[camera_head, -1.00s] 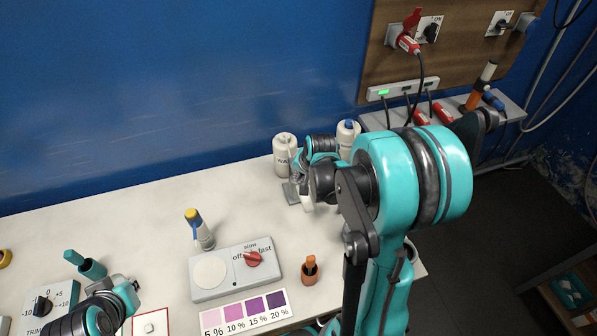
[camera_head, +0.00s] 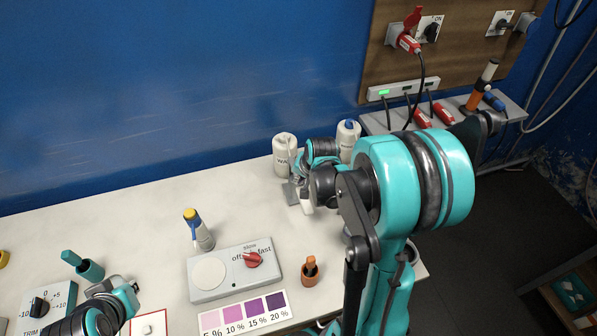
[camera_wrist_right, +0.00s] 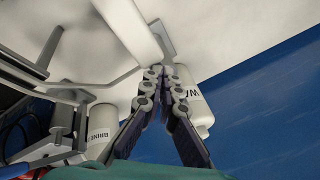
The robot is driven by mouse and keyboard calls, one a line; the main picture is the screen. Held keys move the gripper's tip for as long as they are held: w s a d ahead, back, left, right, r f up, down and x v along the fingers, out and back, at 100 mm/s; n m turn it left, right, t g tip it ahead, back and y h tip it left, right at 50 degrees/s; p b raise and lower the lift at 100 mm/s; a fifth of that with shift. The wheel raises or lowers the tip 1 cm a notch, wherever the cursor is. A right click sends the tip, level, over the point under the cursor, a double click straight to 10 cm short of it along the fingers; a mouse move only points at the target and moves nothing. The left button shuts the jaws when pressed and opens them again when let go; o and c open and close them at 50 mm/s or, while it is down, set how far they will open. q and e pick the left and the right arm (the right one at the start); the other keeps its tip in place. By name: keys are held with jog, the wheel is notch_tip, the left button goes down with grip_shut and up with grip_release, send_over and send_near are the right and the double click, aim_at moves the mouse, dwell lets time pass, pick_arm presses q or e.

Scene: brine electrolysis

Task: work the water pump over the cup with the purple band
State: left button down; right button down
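The water bottle (camera_head: 284,146), white with a label starting "WA", stands at the back of the table. It also shows in the right wrist view (camera_wrist_right: 199,112). My right gripper (camera_head: 298,184) is low in front of it. In the right wrist view its fingertips (camera_wrist_right: 161,72) are together beside a grey piece (camera_wrist_right: 166,42) and a white bar (camera_wrist_right: 130,28); I cannot tell whether they touch either. I cannot make out the pump's parts for certain. No cup with a purple band is visible; my right arm covers part of the table. My left gripper (camera_head: 124,289) is at lower left, its fingers unclear.
The brine bottle (camera_head: 347,139) stands right of the water bottle. A stirrer plate (camera_head: 207,290) with a red knob, a yellow-capped bottle (camera_head: 203,238), an orange-topped holder (camera_head: 309,273) and a percent colour strip (camera_head: 232,314) lie nearer. The back-left table is clear.

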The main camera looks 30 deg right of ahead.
dwell(0.4)
jog(key=shift+w+r+p, duration=0.2)
jog(key=shift+r+p, duration=0.35)
jog(key=shift+r, duration=0.2)
jog(key=shift+w+d+r+p, duration=0.1)
jog(key=shift+w+r+p, duration=0.25)
jog(key=shift+r+p, duration=0.35)
jog(key=shift+w+d+r+p, duration=0.15)
jog(key=shift+w+r+p, duration=0.3)
jog(key=shift+r, duration=0.45)
jog(key=shift+w+d+r+p, duration=0.1)
jog(key=shift+w+r+p, duration=0.2)
jog(key=shift+r+p, duration=0.4)
jog(key=shift+r, duration=0.1)
jog(key=shift+w+d+r+p, duration=0.1)
jog(key=shift+w+r+p, duration=0.2)
jog(key=shift+r+p, duration=0.35)
jog(key=shift+w+d+r+p, duration=0.1)
jog(key=shift+w+r+p, duration=0.2)
jog(key=shift+r, duration=0.6)
jog(key=shift+w+r+p, duration=0.3)
jog(key=shift+r+p, duration=0.2)
jog(key=shift+r, duration=0.3)
